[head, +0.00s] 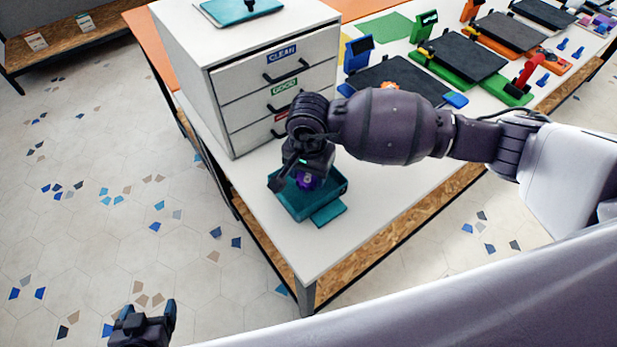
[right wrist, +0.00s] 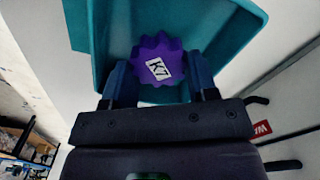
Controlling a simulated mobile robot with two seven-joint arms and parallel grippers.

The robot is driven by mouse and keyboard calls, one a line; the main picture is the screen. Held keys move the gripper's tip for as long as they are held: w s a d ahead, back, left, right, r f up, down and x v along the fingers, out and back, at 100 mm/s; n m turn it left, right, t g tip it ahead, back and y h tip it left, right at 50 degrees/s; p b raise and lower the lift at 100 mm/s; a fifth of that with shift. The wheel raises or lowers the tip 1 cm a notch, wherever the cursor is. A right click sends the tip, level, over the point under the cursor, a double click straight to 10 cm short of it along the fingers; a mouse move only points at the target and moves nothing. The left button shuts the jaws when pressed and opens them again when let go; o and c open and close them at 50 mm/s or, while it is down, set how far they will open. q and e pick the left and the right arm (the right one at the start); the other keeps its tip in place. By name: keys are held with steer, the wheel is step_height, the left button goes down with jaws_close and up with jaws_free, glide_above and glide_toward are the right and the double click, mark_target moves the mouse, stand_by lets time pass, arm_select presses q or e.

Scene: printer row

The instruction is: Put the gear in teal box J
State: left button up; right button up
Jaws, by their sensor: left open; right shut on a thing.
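The purple gear (head: 307,183) has a white label reading K7, which shows in the right wrist view (right wrist: 157,68). My right gripper (head: 303,176) is shut on it, with one finger on each side. The gear is over or inside the open teal box (head: 339,188) at the table's near corner; I cannot tell whether it touches the floor of the box. The box also shows behind the gear in the right wrist view (right wrist: 238,28). No letter J is visible on it. My left gripper (head: 145,318) is open and empty, low over the floor.
A white drawer cabinet (head: 225,103) with labels including CLEAN and GOOD stands behind the box. Several printers with dark beds, such as the green one (head: 463,57), line the white table to the right. Bare table (head: 384,185) lies right of the box.

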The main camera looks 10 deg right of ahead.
mark_target(309, 176)
steer(key=shift+f, duration=1.2)
steer(key=shift+f, duration=0.1)
steer(key=o, duration=0.6)
step_height(309, 176, up, 12)
steer(key=shift+r+p, duration=0.15)
steer(key=shift+p, duration=0.15)
